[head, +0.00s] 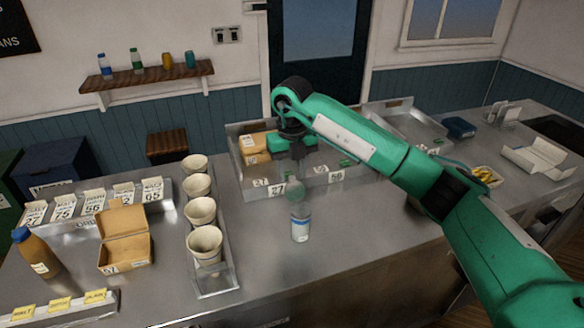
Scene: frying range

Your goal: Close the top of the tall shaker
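The tall shaker (300,228) stands upright on the steel counter near its front edge, with a clear body and a white and blue label. Its greenish round top (295,188) shows above the body and seems raised, though it is small and blurred. My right gripper (292,153) hangs above and slightly behind the shaker in the picture, pointing down. It looks apart from the shaker. Its fingertips are too small and dark to tell whether they are open or shut. My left gripper is not in view.
An open cardboard box (125,245) and a brown bottle (36,252) are farther left. A steel tray (318,180) with number cards lies behind. The counter right of the shaker is clear.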

